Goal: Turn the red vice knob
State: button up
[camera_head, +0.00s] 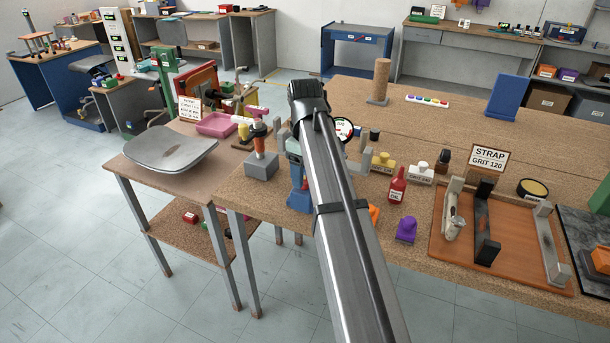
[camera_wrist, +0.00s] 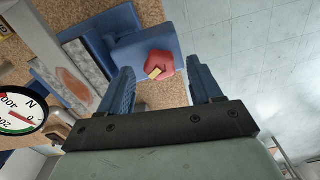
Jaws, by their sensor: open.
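The red knob (camera_wrist: 162,64) shows in the wrist view as a rounded red piece with a small tan bar on its face. It sits against the blue vice body (camera_wrist: 132,47). My gripper (camera_wrist: 159,66) is open, with one blue finger on each side of the knob in the picture. A gap shows on both sides, and I cannot tell how deep the knob lies between the fingertips. In the head view, blue parts of the vice (camera_head: 298,200) show at the table's front edge beside my arm.
A round dial gauge (camera_wrist: 20,110) is close on the left in the wrist view. In the head view, a grey block with an orange-handled tool (camera_head: 261,164) stands left of the vice. A red bottle (camera_head: 397,186) and a purple piece (camera_head: 406,229) stand to the right.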

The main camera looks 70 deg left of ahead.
jog(key=shift+f, duration=0.85)
jog(key=shift+c, duration=0.4)
jog(key=c, duration=1)
jog(key=shift+o, duration=0.2)
jog(key=m, duration=0.5)
jog(key=shift+m, duration=0.3)
jog(key=m, duration=0.4)
jog(key=shift+m, duration=0.4)
jog(key=shift+r, duration=0.1)
